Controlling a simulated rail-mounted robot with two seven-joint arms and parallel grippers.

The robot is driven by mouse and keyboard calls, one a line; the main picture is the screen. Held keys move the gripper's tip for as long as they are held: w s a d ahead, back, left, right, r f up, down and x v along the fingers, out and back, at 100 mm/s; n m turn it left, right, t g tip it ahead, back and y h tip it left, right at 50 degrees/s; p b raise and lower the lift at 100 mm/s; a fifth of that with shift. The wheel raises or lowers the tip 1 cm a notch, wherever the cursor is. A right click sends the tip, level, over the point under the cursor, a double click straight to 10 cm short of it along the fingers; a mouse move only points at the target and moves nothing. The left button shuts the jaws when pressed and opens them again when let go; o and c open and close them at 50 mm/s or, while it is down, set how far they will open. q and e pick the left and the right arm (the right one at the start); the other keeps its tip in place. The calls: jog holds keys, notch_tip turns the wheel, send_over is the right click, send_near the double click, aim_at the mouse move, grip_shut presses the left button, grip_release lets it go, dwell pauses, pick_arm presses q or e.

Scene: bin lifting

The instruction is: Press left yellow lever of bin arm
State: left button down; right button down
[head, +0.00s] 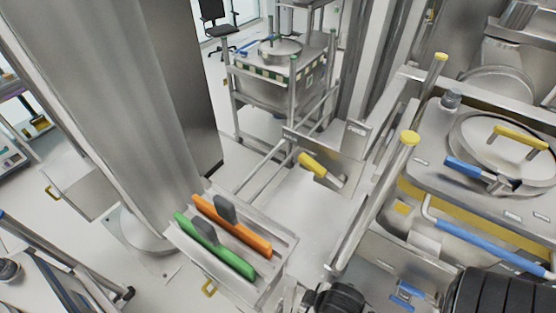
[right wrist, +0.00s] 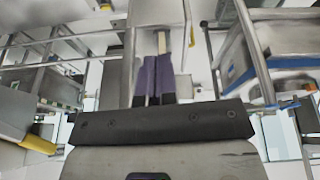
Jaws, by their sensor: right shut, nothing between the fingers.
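A yellow-handled lever (head: 312,164) sticks out at a slant from a metal plate on the bin arm (head: 326,148), in the middle of the head view. My right gripper (right wrist: 157,76) shows in the right wrist view with its purple fingers close together, shut and empty. A blurred yellow part (right wrist: 22,132) is at the left edge of that view, apart from the fingers; I cannot tell whether it is the same lever. My left gripper is in neither view.
A lidded bin (head: 502,142) with blue and yellow handles is at the right. A wheeled frame holds another bin (head: 275,75) behind.

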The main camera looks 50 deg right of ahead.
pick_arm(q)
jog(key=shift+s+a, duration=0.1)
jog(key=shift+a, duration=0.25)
pick_arm(e)
jog(key=shift+a+f, duration=0.1)
jog(key=shift+a, duration=0.2)
